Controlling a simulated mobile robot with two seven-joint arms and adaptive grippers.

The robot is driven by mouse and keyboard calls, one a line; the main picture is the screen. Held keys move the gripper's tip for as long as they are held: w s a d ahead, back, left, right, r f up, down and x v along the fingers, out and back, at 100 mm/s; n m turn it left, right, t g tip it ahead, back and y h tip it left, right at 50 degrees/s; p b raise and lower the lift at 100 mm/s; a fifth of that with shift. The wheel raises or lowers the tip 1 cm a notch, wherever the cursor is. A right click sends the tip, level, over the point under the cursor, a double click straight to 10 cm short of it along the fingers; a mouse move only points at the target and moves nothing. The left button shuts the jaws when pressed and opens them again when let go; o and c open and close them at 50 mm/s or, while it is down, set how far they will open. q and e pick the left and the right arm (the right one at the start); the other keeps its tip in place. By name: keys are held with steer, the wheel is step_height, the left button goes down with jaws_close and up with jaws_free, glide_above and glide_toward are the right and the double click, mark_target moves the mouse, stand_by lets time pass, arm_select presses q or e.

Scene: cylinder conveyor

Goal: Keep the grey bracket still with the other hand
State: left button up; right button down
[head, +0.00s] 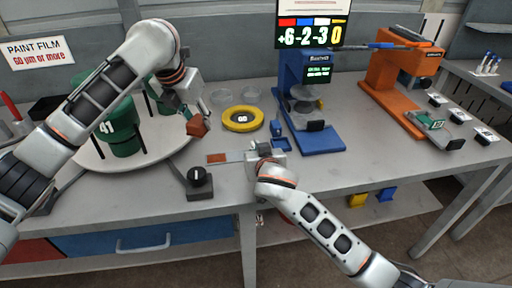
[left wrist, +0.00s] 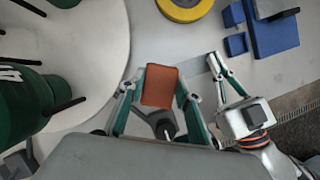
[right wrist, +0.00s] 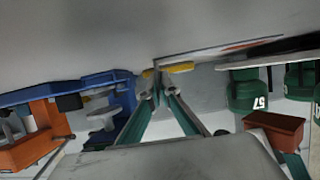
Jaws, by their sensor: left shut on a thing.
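My left gripper (head: 198,112) is shut on a reddish-brown block (head: 198,125), held above the bench; the left wrist view shows the block (left wrist: 159,86) between its fingers. The grey bracket (head: 236,156) seems to be the thin flat grey piece with a brown patch near the bench's front edge. My right gripper (head: 262,152) is at its right end. In the right wrist view the fingertips (right wrist: 159,84) are close together at the end of this thin piece, seen nearly edge-on. Whether they clamp it is too small to tell.
A black knob box (head: 200,183) stands at the front edge. A yellow ring (head: 242,119) lies behind the bracket, with a blue gauge stand (head: 322,138) to the right. Green cylinders (head: 122,135) stand on a round pale table at left. An orange device (head: 395,75) stands further right.

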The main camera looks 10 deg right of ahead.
arm_select(q)
glide_toward(208, 157)
steer(key=shift+w+x, duration=0.2)
steer(key=shift+x, duration=1.1)
steer(key=shift+w+x, duration=0.15)
steer(key=shift+x, duration=1.1)
steer(key=shift+f, duration=0.45)
stand_by(0.9)
steer(key=shift+d, duration=0.2)
steer(key=shift+w+d, duration=0.15)
steer(key=shift+d, duration=2)
steer(key=shift+a, duration=0.1)
steer(key=shift+a+f, duration=0.1)
steer(key=shift+a, duration=2.15)
